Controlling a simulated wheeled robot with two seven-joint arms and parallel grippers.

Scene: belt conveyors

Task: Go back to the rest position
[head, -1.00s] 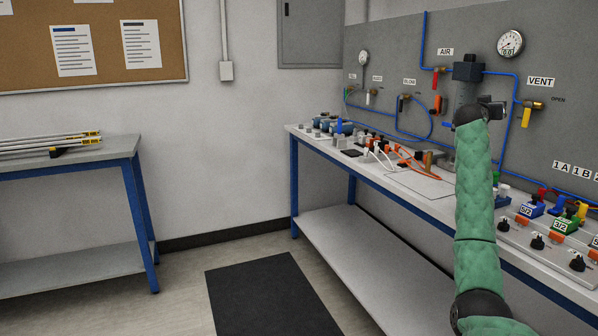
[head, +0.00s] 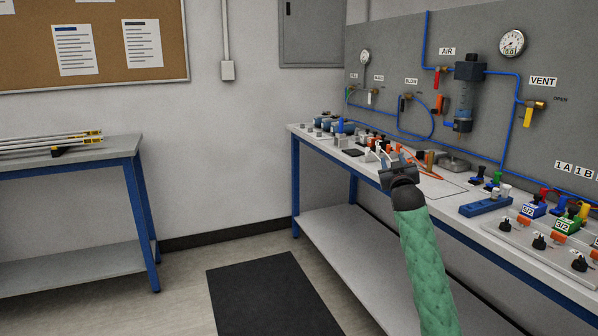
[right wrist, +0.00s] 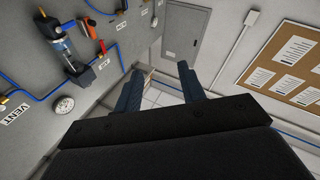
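My right arm has a green padded sleeve, and in the head view its gripper (head: 398,168) is in front of the long bench's edge. In the right wrist view the two dark fingers of the right gripper (right wrist: 158,82) stand apart with nothing between them. They point toward the wall and grey cabinet. My left gripper is in neither view.
The long workbench (head: 335,160) on the right holds valves, hoses and fittings below a grey panel (head: 410,60) with gauges. Another table (head: 95,157) with rods stands at left. A dark mat (head: 265,295) lies on open floor between them.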

